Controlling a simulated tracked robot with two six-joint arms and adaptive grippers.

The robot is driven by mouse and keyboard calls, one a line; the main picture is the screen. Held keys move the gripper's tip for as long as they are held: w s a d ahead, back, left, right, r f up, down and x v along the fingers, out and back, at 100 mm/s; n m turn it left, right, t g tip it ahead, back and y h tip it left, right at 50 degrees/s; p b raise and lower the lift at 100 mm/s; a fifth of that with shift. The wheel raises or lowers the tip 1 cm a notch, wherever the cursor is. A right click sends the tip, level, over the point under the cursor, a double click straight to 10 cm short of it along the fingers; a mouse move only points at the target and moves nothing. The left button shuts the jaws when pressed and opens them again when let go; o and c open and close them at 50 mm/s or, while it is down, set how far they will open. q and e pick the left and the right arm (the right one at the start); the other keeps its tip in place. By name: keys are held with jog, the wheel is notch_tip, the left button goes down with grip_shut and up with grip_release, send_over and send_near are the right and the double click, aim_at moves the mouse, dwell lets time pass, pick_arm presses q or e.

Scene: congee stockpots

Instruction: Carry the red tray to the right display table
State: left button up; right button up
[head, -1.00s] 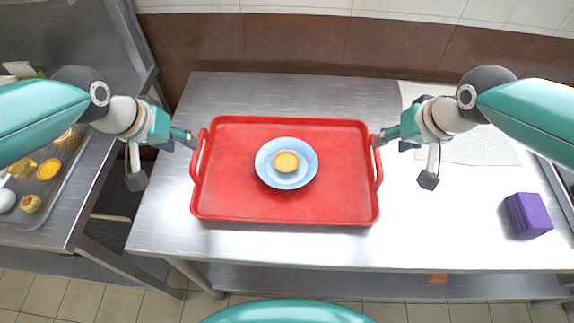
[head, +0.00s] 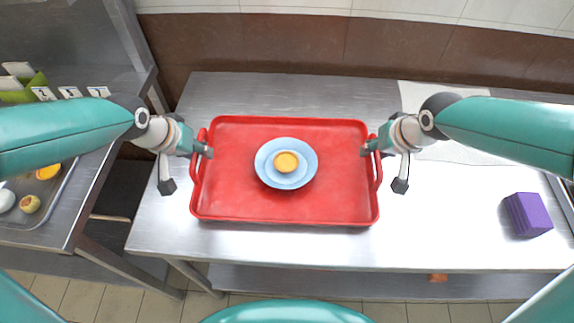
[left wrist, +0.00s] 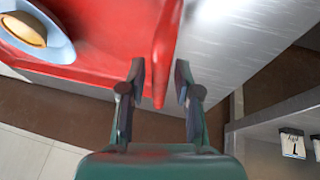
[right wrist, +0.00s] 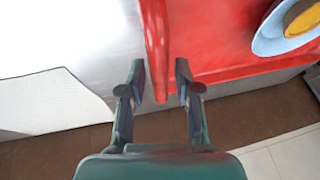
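The red tray (head: 340,190) lies on the steel table, with raised handles at its left and right ends. A light blue bowl (head: 306,172) with a round yellow-orange item (head: 286,162) sits near its middle. My left gripper (head: 205,151) is at the left handle. In the left wrist view its fingers (left wrist: 158,80) are apart, with the red handle edge between them. My right gripper (head: 369,150) is at the right handle. In the right wrist view its fingers (right wrist: 160,78) are apart, with the handle edge between them. Neither gripper visibly closes on the handle.
A purple block (head: 528,215) stands at the right of the steel table (head: 430,235). A white cloth (head: 470,135) lies at its back right. A side counter at left holds a metal tray (head: 50,205) with food, and small number cards (head: 70,92).

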pick_arm(q)
grip_shut()
pick_arm(e)
grip_shut()
pick_arm(q)
jog(key=shift+r, duration=0.15)
pick_arm(e)
jog(key=shift+r, duration=0.15)
